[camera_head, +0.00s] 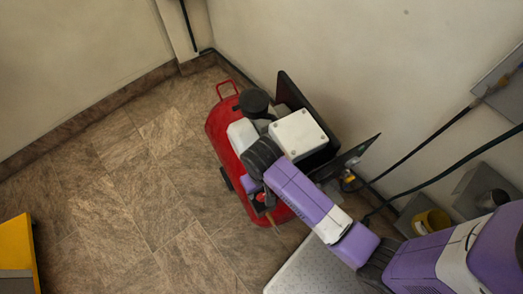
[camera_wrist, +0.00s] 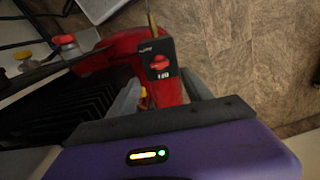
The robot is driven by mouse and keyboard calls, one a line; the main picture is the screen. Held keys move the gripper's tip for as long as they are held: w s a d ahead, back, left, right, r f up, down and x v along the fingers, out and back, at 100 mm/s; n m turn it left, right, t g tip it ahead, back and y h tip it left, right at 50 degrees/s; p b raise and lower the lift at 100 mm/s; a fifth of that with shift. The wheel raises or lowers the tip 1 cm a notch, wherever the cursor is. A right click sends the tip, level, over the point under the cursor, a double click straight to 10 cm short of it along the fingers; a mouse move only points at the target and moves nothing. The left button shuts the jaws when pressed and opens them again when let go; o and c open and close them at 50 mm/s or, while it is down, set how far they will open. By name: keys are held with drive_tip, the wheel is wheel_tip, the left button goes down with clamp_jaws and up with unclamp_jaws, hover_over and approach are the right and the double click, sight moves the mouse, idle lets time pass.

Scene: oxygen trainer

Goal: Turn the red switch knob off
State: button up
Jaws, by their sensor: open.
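The red switch knob (camera_wrist: 159,62) sits on a small black plate on the red machine (camera_wrist: 120,47) in the wrist view. In the head view the red machine (camera_head: 216,125) stands on the floor by the wall corner, partly covered by my purple arm. My gripper (camera_wrist: 160,92) shows at the middle of the wrist view with its two grey fingers apart, one on each side of a red part below the knob. The knob lies just beyond the fingertips, and I see no contact with it. In the head view the fingers are hard to make out.
A grey textured plate (camera_head: 310,268) lies at the lower middle of the head view. A yellow object (camera_head: 17,258) stands at the far left. Cables and boxes line the right wall. The tiled floor (camera_head: 130,190) on the left is clear.

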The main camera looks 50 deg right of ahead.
sight(262, 196)
drive_tip(key=shift+s+f, duration=0.1)
drive_tip(key=shift+f, duration=3.7)
clamp_jaws()
